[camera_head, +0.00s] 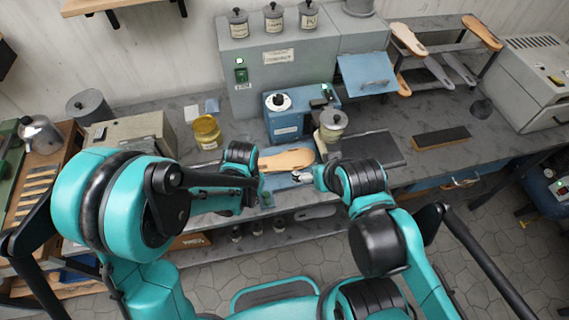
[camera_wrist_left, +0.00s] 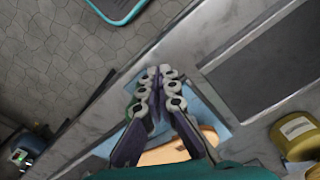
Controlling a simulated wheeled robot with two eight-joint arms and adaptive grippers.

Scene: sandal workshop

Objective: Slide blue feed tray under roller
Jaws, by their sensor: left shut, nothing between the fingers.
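The blue feed tray (camera_head: 283,182) lies at the bench's front edge, with a tan sole (camera_head: 287,160) on it. The tray (camera_wrist_left: 205,108) and sole (camera_wrist_left: 170,154) also show below my left fingers in the left wrist view. The tray's front is partly hidden by my grippers. A blue machine (camera_head: 286,128) stands right behind the sole; I cannot make out its roller clearly. My left gripper (camera_head: 264,190) is at the tray's left front; its fingers (camera_wrist_left: 160,75) are shut and empty. My right gripper (camera_head: 299,179) is at the tray's right front, its opening unclear.
A yellow jar (camera_head: 207,133) stands left of the machine and a greenish pot (camera_head: 333,122) right of it. A dark flat plate (camera_head: 370,148) and a dark block (camera_head: 441,138) lie on the bench to the right. A shoe rack (camera_head: 440,60) stands behind.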

